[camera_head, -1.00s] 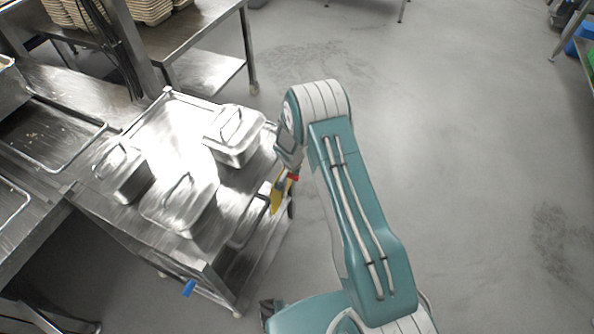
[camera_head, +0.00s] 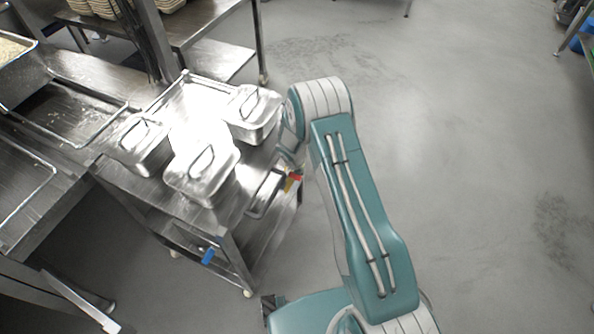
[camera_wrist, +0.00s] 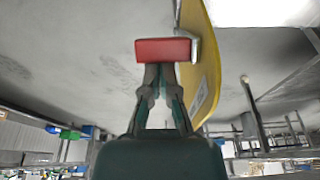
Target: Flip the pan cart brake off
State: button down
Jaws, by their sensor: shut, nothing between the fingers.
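The steel pan cart (camera_head: 168,206) stands left of my arm, with lidded pans on its top. A red block (camera_wrist: 163,50), likely the brake lever, lies across my gripper's fingertips in the wrist view, beside a yellow curved plate (camera_wrist: 207,60). The red part also shows small at the cart's right side in the head view (camera_head: 294,177), partly hidden by my wrist. My gripper (camera_wrist: 160,72) is shut and empty, its tips at or very near the red block; I cannot tell if they touch. A blue tab (camera_head: 208,256) sits low on the cart's front.
A steel counter with trays (camera_head: 68,112) adjoins the cart's left side. A steel table (camera_head: 205,22) with stacked containers stands behind. The grey floor (camera_head: 450,130) to the right of my arm is open.

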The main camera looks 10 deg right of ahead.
jog(key=shift+s+a+f, duration=0.4)
jog(key=shift+s+f, duration=0.15)
jog(key=shift+s, duration=0.1)
jog(key=shift+w+r, duration=0.1)
jog(key=shift+r, duration=0.05)
